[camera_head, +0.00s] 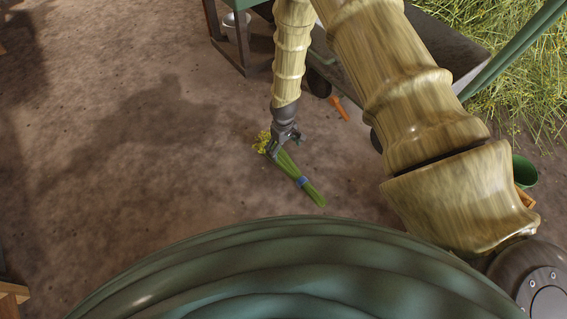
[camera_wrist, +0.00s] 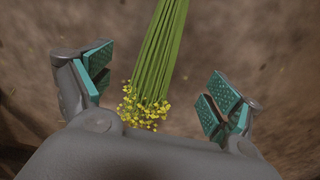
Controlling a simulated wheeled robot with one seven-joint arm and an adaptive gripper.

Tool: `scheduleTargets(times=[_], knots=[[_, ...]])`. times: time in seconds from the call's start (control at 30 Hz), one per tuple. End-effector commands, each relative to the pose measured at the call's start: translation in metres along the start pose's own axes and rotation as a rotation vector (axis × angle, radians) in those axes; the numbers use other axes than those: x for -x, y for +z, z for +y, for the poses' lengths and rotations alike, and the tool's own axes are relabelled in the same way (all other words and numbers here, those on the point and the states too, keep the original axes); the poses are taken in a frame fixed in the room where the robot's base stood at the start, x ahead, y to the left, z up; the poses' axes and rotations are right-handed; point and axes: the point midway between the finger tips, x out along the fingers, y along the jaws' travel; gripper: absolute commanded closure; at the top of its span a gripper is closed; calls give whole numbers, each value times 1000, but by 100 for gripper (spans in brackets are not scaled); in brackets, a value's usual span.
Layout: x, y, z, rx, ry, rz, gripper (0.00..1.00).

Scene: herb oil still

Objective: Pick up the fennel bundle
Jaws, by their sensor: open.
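The fennel bundle (camera_head: 299,179) lies on the brown dirt floor. It has long green stems, a blue band around them and a yellow flower head. In the head view the flower end points up and left, towards my gripper (camera_head: 285,146), and the stem ends point down and right. My gripper is open above the flower end. In the wrist view the bundle (camera_wrist: 158,55) lies between the two spread teal-padded fingers of my gripper (camera_wrist: 160,95), and the fingers do not touch it. The blue band is out of the wrist view.
A grey cart or trough (camera_head: 447,49) stands at the upper right beside heaped green plants (camera_head: 515,50). An orange-handled thing (camera_head: 340,108) lies on the floor near it. A white bucket (camera_head: 236,22) is at the top, and a green bucket (camera_head: 524,171) at the right.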

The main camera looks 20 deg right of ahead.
Motion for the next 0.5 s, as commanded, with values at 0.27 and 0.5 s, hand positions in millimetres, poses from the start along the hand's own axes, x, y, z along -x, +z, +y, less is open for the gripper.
scheduleTargets(times=[0.27,0.5], knots=[[-42,1,0,0,-1,-1,9],[-52,0,0,-1,0,1,9]])
